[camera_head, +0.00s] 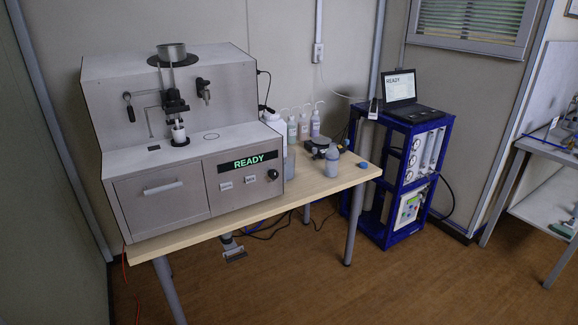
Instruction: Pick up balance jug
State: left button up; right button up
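No jug is clearly identifiable at this size. I cannot tell whether a vessel rests on that device. A small white cup (179,133) stands under the nozzle of the grey analyser (140,120). Neither of my grippers is in view.
Several wash bottles (303,124) stand at the back. A blue rack (388,185) with a laptop (402,94) stands to the right. Cables lie under the table.

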aim_at(290, 154)
jog(key=i+l+u, duration=0.1)
jog(key=i+l, duration=0.35)
jog(key=i+l+u, duration=0.1)
jog(key=i+l, duration=0.45)
jog(key=i+l+u, duration=0.15)
jog(key=i+l, duration=0.4)
jog(key=i+l+u, duration=0.1)
jog(key=i+l, duration=0.35)
jog(key=l, duration=0.15)
jog(key=i+l+u, duration=0.1)
jog(key=i+l, duration=0.35)
jog(key=l, duration=0.15)
jog(key=i+j, duration=0.2)
jog(key=i, duration=0.15)
